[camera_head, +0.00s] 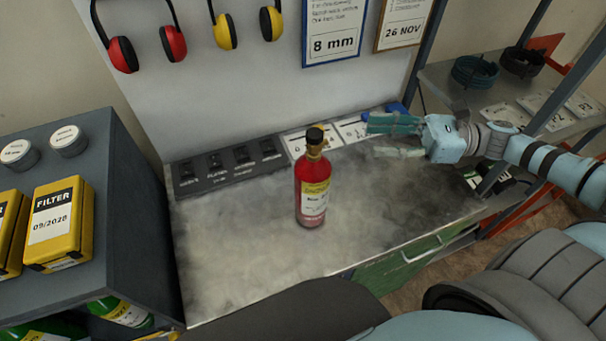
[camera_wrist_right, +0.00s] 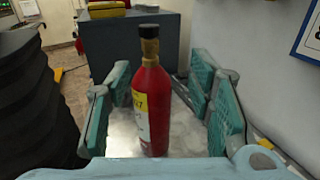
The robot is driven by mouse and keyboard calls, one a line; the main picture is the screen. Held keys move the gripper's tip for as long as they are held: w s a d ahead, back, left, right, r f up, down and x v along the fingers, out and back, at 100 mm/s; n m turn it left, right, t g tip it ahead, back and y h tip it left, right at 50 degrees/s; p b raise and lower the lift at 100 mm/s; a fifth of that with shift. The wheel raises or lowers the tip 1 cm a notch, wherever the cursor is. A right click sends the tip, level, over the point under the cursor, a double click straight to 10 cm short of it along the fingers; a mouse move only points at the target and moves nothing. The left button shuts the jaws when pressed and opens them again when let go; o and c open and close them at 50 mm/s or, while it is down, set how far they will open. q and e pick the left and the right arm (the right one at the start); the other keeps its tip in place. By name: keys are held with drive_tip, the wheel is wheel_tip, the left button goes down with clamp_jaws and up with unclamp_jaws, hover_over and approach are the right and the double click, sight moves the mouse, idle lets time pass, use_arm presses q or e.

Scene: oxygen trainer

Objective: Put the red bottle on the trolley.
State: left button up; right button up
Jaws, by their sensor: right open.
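The red bottle (camera_head: 312,190) stands upright on the grey worktop (camera_head: 240,250). It has a black cap, a brass-coloured neck and a yellow and white label. My right gripper (camera_head: 385,138) is open and empty, above the right part of the worktop, to the right of the bottle and apart from it. In the right wrist view the bottle (camera_wrist_right: 153,105) stands ahead, seen between the two open teal fingers. My left gripper is not in view. I cannot pick out a trolley with certainty in these views.
A dark cabinet (camera_head: 130,235) at the left bears yellow filter boxes (camera_head: 60,222) and white round canisters. A shelf rack (camera_head: 440,85) with coiled hoses stands at the right. Cards and a dark labelled strip (camera_head: 228,165) line the worktop's back. The worktop around the bottle is clear.

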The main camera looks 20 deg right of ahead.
sight(314, 140)
drive_tip(key=a+b, duration=0.1)
drive_tip(key=a, duration=0.1)
drive_tip(key=a+b, duration=0.2)
drive_tip(key=a, duration=0.1)
drive_tip(key=a+b, duration=0.1)
drive_tip(key=a, duration=0.1)
drive_tip(key=shift+w+a+r, duration=0.15)
drive_tip(key=shift+w+r, duration=0.05)
drive_tip(key=shift+w, duration=0.1)
drive_tip(key=w+a, duration=0.2)
drive_tip(key=w+a+p, duration=0.1)
drive_tip(key=w+a, duration=0.1)
drive_tip(key=shift+a+r, duration=0.2)
drive_tip(key=shift+a, duration=0.2)
drive_tip(key=shift+s+a, duration=0.2)
drive_tip(key=shift+s, duration=0.05)
drive_tip(key=shift+c, duration=1)
drive_tip(key=shift+d+f, duration=0.1)
drive_tip(key=shift+d, duration=0.05)
clamp_jaws()
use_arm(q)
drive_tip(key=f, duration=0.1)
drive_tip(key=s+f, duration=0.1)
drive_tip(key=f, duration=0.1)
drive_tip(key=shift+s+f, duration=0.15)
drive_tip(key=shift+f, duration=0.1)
